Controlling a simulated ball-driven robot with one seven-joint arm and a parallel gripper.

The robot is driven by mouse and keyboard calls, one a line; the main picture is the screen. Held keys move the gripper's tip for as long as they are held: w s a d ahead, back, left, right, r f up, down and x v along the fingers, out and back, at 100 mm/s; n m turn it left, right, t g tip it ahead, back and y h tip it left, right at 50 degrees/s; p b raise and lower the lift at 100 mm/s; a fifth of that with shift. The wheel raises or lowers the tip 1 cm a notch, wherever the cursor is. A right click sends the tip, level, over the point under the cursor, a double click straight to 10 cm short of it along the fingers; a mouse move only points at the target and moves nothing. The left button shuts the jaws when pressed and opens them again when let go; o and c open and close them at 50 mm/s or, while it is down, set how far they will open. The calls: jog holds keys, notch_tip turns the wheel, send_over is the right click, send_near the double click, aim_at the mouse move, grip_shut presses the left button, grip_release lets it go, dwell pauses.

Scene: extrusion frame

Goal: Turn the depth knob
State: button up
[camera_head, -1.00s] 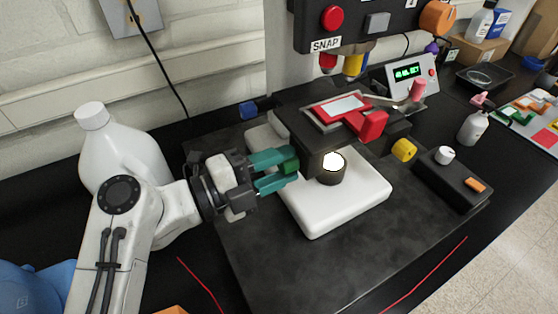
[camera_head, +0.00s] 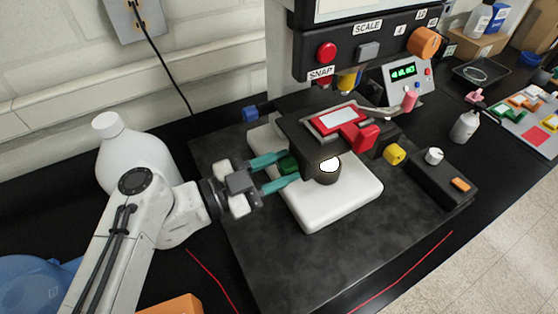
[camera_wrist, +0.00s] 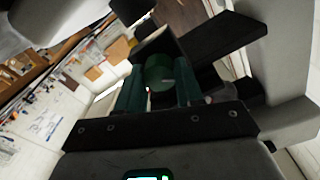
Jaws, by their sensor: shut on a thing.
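A green knob (camera_head: 287,165) sticks out from the left side of the dark stage block (camera_head: 312,139) on the microscope-like machine. I take it to be the depth knob; no label on it is readable. My gripper (camera_head: 290,169) reaches in from the left, its two teal fingers shut around the knob, one on each side. In the wrist view the round green knob (camera_wrist: 160,74) sits between the teal fingers (camera_wrist: 160,90). The fingers hide part of the knob's sides.
A white base (camera_head: 345,200) lies under the stage. A yellow knob (camera_head: 395,154) and a black control box (camera_head: 442,180) are to the right. A display box (camera_head: 404,78) stands behind. A white jug (camera_head: 130,150) stands close behind my arm.

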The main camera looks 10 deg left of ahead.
jog(key=shift+n+p, duration=0.3)
jog(key=shift+n, duration=0.3)
jog(key=shift+f+n, duration=0.1)
jog(key=shift+n, duration=0.2)
jog(key=o, duration=1)
jog(key=shift+a, duration=0.1)
jog(key=shift+b+v, duration=1.75)
jog(key=shift+v, duration=3.6)
